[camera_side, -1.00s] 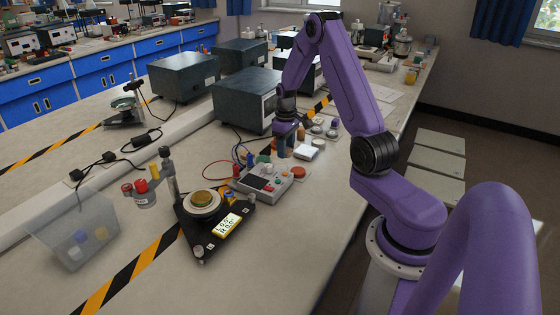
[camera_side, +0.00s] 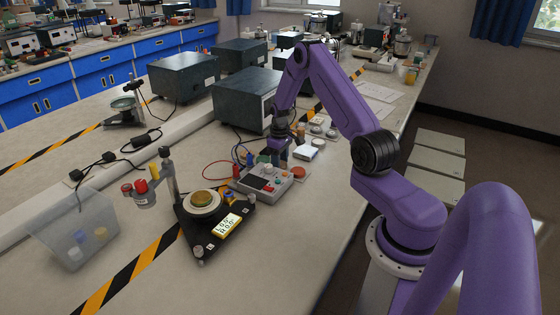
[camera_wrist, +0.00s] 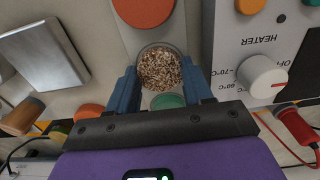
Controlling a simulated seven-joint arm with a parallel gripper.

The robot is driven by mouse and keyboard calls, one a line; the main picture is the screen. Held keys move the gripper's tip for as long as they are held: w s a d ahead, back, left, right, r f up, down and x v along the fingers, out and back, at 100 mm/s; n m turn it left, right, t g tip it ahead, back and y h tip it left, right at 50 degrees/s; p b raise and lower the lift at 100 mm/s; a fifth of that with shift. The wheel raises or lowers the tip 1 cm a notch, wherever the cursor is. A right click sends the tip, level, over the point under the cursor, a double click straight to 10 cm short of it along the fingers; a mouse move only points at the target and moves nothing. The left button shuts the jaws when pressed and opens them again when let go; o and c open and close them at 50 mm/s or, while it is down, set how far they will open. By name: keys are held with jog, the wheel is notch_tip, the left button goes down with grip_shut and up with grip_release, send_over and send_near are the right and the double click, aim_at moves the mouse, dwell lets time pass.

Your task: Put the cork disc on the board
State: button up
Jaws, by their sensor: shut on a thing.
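The speckled brown cork disc (camera_wrist: 160,68) is between my fingertips in the wrist view. My gripper (camera_wrist: 161,80) is shut on it, with one blue finger at each side. A pale grey strip, apparently the board (camera_wrist: 126,38), lies below the disc, with an orange-red disc (camera_wrist: 143,8) above and a green disc (camera_wrist: 168,101) partly hidden below. The cork lies in line between these two; whether it touches the board I cannot tell. In the side view my gripper (camera_side: 277,160) is low behind the control box, and the cork is hidden.
The control box (camera_side: 262,182) with knobs and cables stands close beside my gripper; its heater knob (camera_wrist: 262,76) is at right in the wrist view. A square metal plate (camera_wrist: 43,55) lies at left.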

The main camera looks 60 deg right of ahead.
jog(key=shift+f, duration=0.1)
jog(key=o, duration=0.8)
notch_tip(320, 180, up, 12)
jog(key=s+a+r+n, duration=0.2)
jog(key=a+r, duration=0.1)
jog(key=a, duration=0.6)
jog(key=s+a+r+n, duration=0.2)
jog(key=a+r, duration=0.1)
jog(key=a, duration=0.6)
jog(key=s+a+r+n, duration=0.2)
jog(key=a+r, duration=0.1)
jog(key=a, duration=0.6)
jog(key=s+a+r+n, duration=0.1)
jog(key=s+a+n, duration=0.2)
jog(key=s, duration=0.9)
jog(key=s+a+r+n, duration=0.1)
jog(key=s+a+n, duration=0.2)
jog(key=s, duration=1)
jog(key=shift+a+r+n, duration=0.25)
jog(key=shift+a+n, duration=0.05)
jog(key=shift+a, duration=0.6)
